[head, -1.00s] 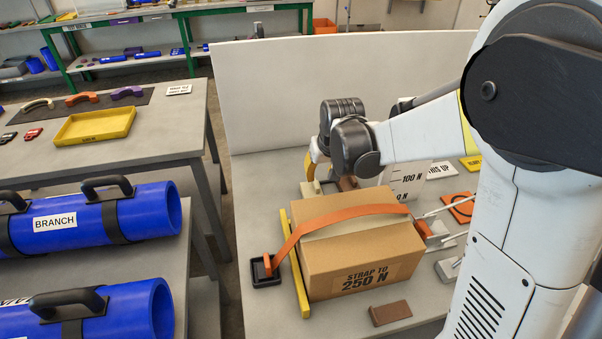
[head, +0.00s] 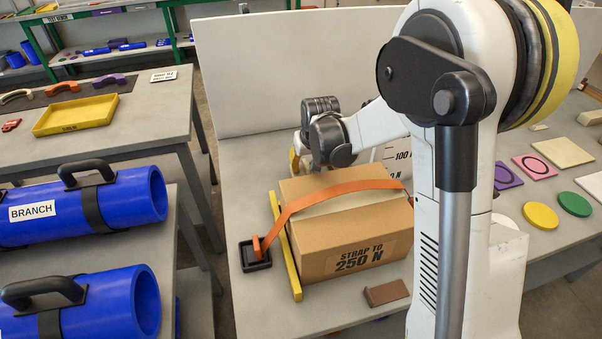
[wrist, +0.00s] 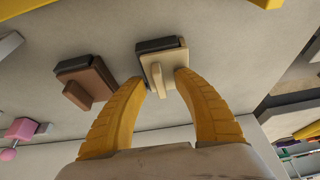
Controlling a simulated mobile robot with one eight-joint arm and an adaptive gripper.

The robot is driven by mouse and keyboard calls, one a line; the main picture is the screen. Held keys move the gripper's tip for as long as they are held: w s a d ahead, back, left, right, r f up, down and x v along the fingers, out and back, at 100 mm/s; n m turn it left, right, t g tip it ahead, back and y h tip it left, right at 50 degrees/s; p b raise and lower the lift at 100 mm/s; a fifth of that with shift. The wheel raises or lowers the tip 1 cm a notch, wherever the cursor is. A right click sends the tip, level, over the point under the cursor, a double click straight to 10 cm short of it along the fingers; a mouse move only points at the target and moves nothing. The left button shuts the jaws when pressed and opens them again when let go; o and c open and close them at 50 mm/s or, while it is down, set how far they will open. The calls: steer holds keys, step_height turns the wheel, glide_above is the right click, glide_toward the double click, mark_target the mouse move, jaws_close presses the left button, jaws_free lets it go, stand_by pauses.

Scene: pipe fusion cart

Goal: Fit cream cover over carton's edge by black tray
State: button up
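The carton (head: 355,245), marked "STRAP TO 250 N", stands on the bench with an orange strap (head: 325,192) over its top. The strap's left end reaches the small black tray (head: 254,258), left of the carton. The cream cover (wrist: 157,70) is an angled piece on the bench in the wrist view, beside a dark block. My gripper (wrist: 161,82) is open, its yellow fingertips on either side of the cover's upright flange, with gaps showing. In the head view, my gripper (head: 297,162) is behind the carton's far left corner, partly hidden by my wrist.
A brown angled cover (wrist: 90,84) lies close to the cream one. A yellow bar (head: 285,245) runs along the carton's left side. Another brown piece (head: 386,292) lies in front. A white panel (head: 290,75) closes the bench's back.

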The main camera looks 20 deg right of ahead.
jaws_close()
steer(key=shift+r, duration=0.15)
